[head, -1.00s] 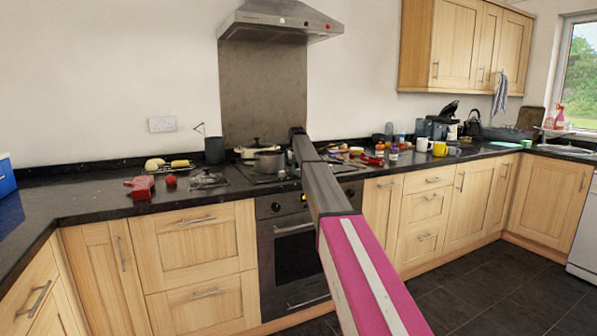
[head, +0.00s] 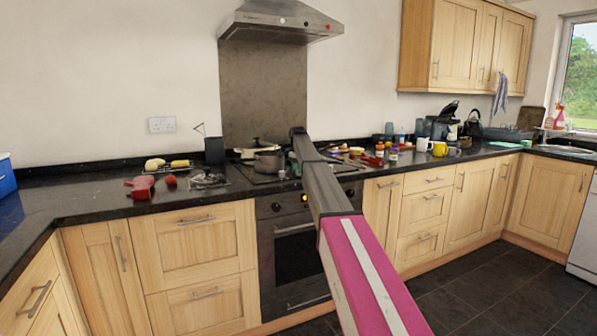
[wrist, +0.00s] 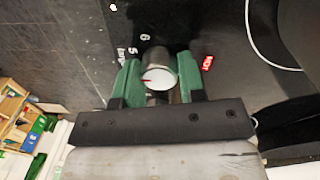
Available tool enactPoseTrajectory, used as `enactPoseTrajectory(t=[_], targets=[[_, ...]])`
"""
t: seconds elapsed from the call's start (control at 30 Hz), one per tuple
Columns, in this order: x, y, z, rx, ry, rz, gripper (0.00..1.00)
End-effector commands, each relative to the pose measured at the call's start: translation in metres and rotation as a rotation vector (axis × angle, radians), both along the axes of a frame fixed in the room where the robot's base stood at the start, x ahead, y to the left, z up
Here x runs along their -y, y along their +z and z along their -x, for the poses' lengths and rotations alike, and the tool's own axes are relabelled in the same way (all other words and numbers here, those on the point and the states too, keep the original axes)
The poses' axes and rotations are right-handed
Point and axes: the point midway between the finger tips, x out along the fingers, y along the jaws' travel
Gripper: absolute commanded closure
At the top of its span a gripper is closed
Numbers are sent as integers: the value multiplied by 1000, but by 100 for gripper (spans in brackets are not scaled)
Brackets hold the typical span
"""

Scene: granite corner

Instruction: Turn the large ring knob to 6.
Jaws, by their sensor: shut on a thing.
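In the wrist view, my gripper (wrist: 158,80) has its two green fingers closed on the sides of a round silver knob (wrist: 157,58) with a pale end face. A short red mark on that face points to the left in the picture. White figures on the black surface curve around the knob's upper left; a 6 (wrist: 145,37) and a 5 (wrist: 134,50) can be read, and a marking further left is hard to read. In the head view, my arm reaches towards the oven (head: 295,255) and hob; the knob in my grip cannot be made out there.
In the head view, a grey pot (head: 268,162) stands on the hob beside my arm. Bottles, jars and mugs crowd the counter to the right, with a yellow mug (head: 439,149) among them.

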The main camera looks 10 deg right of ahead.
Motion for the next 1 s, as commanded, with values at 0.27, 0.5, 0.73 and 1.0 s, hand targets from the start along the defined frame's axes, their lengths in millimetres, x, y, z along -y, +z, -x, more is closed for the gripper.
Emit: enactPoseTrajectory(t=[0.27, 0.5, 0.73, 1.0], targets=[[0, 1, -1, 1, -262, 0, 87], [1, 1, -1, 1, -483, 1, 87], [1, 1, -1, 1, -655, 0, 87], [1, 1, -1, 1, -777, 0, 87]])
